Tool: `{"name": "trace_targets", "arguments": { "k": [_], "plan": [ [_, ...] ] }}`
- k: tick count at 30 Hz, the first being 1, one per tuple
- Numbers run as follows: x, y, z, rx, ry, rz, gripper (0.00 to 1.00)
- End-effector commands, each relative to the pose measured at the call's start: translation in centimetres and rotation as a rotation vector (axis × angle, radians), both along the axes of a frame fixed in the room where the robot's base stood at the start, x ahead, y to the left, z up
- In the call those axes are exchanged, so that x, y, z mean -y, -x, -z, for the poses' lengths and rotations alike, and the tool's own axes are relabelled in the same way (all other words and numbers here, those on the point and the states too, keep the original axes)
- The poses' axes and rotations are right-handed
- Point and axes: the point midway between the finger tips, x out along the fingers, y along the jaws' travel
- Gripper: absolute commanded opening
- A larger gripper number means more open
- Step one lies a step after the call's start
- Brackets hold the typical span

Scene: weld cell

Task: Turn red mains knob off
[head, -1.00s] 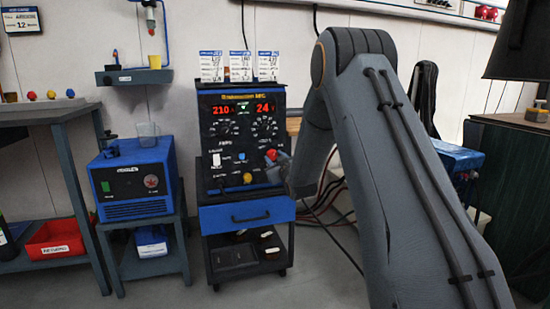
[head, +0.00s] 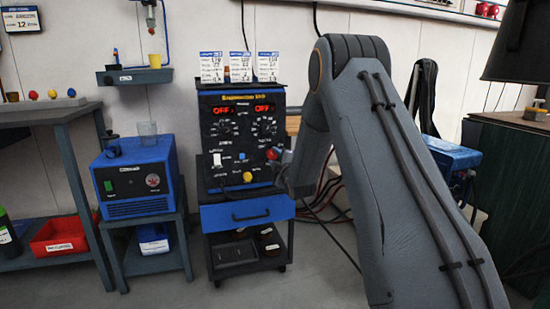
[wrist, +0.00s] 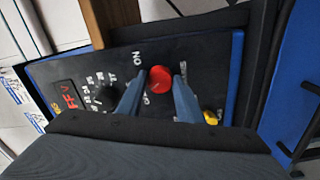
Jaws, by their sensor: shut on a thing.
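The red mains knob (wrist: 160,79) sits on the dark front panel of the welder (head: 240,134), beside a printed ON label. It also shows in the head view (head: 272,154), at the panel's right side. My gripper (wrist: 158,88) is shut on the knob, with one blue-grey finger on each side of it. In the head view my gripper (head: 280,162) is small and partly hidden by my arm. Both red displays (head: 264,108) on the panel read OFF. Part of the label under the knob is hidden by the fingers.
A yellow knob (head: 248,177), a blue knob (head: 242,156) and a white switch (head: 217,159) are close by on the panel. A blue drawer (head: 270,211) is below. A blue cooler unit (head: 139,177) stands to the left. Cables hang at the right.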

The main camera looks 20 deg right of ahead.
Motion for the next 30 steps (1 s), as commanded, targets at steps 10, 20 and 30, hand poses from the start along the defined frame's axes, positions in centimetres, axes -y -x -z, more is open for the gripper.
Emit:
{"name": "trace_targets", "arguments": {
  "k": [10,20,30],
  "plan": [
    [0.07,0.06,0.06,-0.002,0.22,0.001,0.11],
    [0.07,0.05,0.07,-0.002,0.302,0.001,0.11],
    [0.08,0.05,0.09,-0.002,0.309,0.001,0.11]
  ]
}}
